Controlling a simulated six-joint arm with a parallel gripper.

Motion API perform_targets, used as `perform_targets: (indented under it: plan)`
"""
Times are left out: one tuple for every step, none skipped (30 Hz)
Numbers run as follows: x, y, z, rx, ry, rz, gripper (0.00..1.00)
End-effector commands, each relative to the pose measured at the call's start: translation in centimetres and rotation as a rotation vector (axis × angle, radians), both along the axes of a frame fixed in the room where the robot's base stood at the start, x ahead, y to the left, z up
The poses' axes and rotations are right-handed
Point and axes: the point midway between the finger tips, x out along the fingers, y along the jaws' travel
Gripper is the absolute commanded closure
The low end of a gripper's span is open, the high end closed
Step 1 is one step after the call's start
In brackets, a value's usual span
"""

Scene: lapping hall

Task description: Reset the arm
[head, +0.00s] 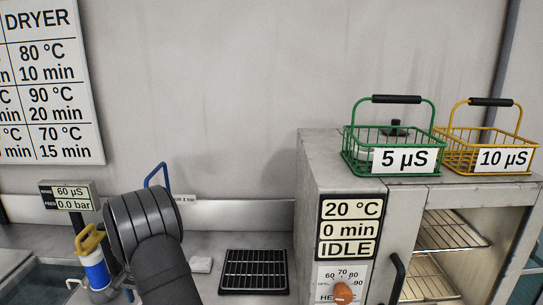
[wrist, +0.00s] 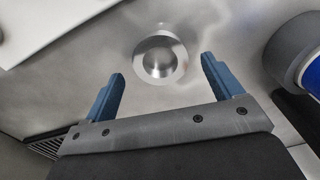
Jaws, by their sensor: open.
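In the wrist view my gripper (wrist: 162,65) is open, with its two blue fingers spread wide and nothing between them. Beyond the fingertips a round shiny metal piece (wrist: 160,56) shows on a grey metal surface. I cannot tell whether it is a recess or a disc, or how far off it is. In the head view my dark arm rises at the lower left, in front of the bench, and my fingers are hidden there.
A dryer (head: 315,160) reading 20 °C, 0 min, IDLE stands right, with wire shelves visible. Green (head: 352,163) and yellow (head: 450,160) baskets sit on top. A blue-white cylinder (head: 96,270) stands left.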

Motion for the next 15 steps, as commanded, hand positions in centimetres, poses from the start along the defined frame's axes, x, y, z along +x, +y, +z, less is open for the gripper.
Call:
perform_targets:
  plan:
    - [0.0,0.0,-0.9,-0.002,0.002,0.000,0.15]
    - [0.0,0.0,-1.4,-0.002,0.002,0.000,0.15]
    - [-0.1,-0.1,-2.2,-0.003,0.003,0.000,0.15]
    - [0.0,0.0,-1.9,0.001,-0.001,0.000,0.15]
    - [0.1,0.1,-0.9,0.003,-0.004,0.000,0.15]
    - [0.1,0.1,0.1,0.004,-0.006,0.000,0.15]
    - [0.1,0.1,0.7,0.003,-0.004,0.000,0.15]
    - [0.1,0.1,1.3,0.003,-0.004,0.000,0.15]
    - [0.1,0.1,2.1,0.003,-0.004,0.000,0.15]
    - [0.1,0.1,2.7,0.002,-0.004,0.000,0.15]
    - [0.1,0.1,3.3,0.003,-0.004,0.000,0.15]
    - [0.1,0.1,4.1,0.003,-0.004,0.000,0.15]
    - [0.1,0.1,4.7,0.003,-0.004,0.000,0.15]
    - [0.1,0.1,5.3,0.003,-0.004,0.000,0.15]
    - [0.1,0.1,6.1,0.003,-0.003,0.000,0.15]
